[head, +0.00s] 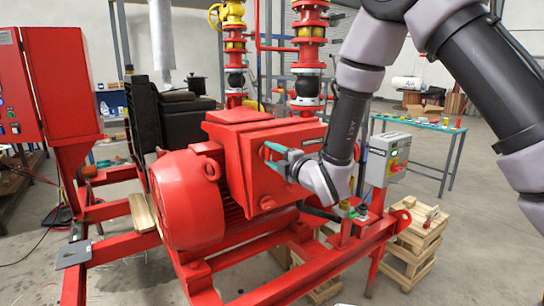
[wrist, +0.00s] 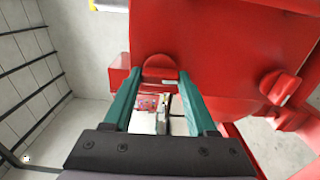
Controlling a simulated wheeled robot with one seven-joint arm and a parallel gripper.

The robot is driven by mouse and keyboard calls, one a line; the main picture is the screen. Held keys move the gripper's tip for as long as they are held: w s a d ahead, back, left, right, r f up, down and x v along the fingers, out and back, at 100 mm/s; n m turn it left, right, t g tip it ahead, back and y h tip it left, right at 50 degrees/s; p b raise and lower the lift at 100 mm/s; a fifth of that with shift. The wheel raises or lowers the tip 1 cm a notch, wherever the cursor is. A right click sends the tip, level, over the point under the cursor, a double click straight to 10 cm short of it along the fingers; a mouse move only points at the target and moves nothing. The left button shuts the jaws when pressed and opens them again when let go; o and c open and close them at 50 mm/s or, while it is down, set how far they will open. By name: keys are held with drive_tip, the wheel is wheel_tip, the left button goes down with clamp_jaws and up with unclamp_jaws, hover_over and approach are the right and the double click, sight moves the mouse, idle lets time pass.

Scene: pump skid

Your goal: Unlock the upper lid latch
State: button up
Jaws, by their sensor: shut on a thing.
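The upper lid latch (head: 262,152) is a red round knob on the front of the red box (head: 283,184) on top of the pump skid. In the wrist view the latch (wrist: 160,68) sits between the tips of my two teal fingers. My gripper (head: 273,156) is shut on it, and its fingers hide part of the latch in the head view. A second, lower red latch (head: 267,203) is on the same box and is free. It also shows at the right of the wrist view (wrist: 281,88). The lid looks closed.
The red motor (head: 188,200) is left of the box. A grey control box (head: 388,158) with buttons stands to the right. Red pipes with valves (head: 307,60) rise behind.

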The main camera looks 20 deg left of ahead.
drive_tip(key=shift+s, duration=0.1)
drive_tip(key=o, duration=1.4)
drive_tip(key=shift+c, duration=0.2)
drive_tip(key=v, duration=1)
drive_tip(key=shift+s+d, duration=0.2)
drive_tip(key=shift+d, duration=0.1)
